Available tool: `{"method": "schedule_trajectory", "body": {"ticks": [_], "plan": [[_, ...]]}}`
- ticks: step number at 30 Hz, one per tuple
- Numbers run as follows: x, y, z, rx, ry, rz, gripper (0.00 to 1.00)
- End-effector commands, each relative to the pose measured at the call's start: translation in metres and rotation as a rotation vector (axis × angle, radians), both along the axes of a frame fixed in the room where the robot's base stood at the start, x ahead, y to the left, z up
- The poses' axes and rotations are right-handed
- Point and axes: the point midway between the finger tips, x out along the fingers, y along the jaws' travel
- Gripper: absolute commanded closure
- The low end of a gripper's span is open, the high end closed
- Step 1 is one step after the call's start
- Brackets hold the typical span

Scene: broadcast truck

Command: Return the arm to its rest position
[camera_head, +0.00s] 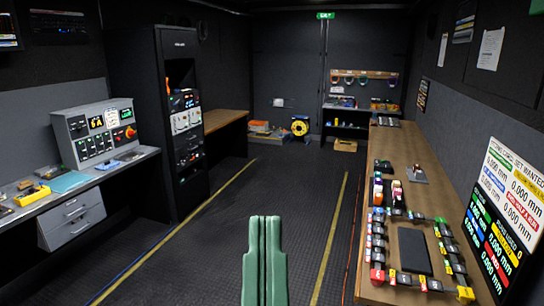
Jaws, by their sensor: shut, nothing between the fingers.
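My gripper (264,222) shows at the bottom middle of the head view as two green fingers side by side, pointing forward over the dark floor. The fingers are shut together with nothing between them. The gripper is over the aisle, apart from the benches on both sides. The rest of my arm is out of the frame.
A wooden bench (408,150) with small coloured parts and a dark pad (414,251) runs along the right. A desk with a control panel (97,132) and a tall black rack (160,115) stand on the left. The floor aisle (225,215) between is clear.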

Motion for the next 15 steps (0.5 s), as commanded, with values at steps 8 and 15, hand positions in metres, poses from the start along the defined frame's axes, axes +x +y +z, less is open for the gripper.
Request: {"method": "schedule_trajectory", "body": {"ticks": [8,15], "plan": [[0.001,0.001,0.169,0.005,0.007,0.006,1.0],[0.002,0.001,0.214,0.008,0.009,0.009,1.0]]}}
